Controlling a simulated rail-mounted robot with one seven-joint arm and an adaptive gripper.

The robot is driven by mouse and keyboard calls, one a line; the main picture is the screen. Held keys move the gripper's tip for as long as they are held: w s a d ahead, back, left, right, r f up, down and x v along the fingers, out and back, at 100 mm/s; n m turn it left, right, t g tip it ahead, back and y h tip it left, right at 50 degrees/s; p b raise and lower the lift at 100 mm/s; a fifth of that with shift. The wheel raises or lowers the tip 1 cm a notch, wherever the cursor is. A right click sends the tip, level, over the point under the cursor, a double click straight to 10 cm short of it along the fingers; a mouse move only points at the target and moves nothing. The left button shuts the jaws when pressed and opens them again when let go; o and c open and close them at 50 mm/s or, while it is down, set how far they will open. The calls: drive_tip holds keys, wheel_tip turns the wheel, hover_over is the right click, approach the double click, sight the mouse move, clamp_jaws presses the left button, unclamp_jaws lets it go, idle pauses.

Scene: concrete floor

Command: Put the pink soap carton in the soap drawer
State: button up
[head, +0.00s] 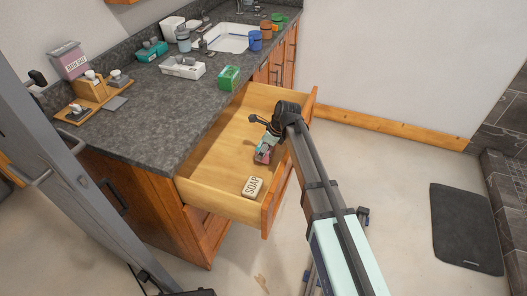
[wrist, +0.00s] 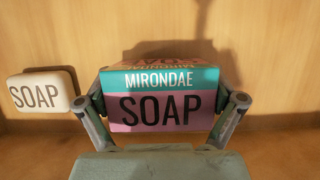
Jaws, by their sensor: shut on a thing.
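The pink soap carton (wrist: 160,108) has a teal band with "MIRONDAE" and a pink face with "SOAP". My gripper (wrist: 166,112) is shut on it, one finger at each side. In the head view the carton (head: 263,153) and my gripper (head: 266,147) are inside the outline of the open wooden drawer (head: 215,155). A shadow lies behind the carton in the wrist view. I cannot tell whether the carton touches the drawer bottom. The drawer is pulled out from under the dark counter.
A cream SOAP block (head: 252,187) lies in the drawer's front corner; it shows left of the carton in the wrist view (wrist: 45,92). A green box (head: 229,77), a white tray (head: 183,68) and a sink (head: 226,38) are on the counter (head: 150,110).

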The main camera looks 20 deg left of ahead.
drive_tip(key=shift+f, duration=0.8)
drive_tip(key=shift+f, duration=0.15)
drive_tip(key=o, duration=0.9)
drive_tip(key=v, duration=1.2)
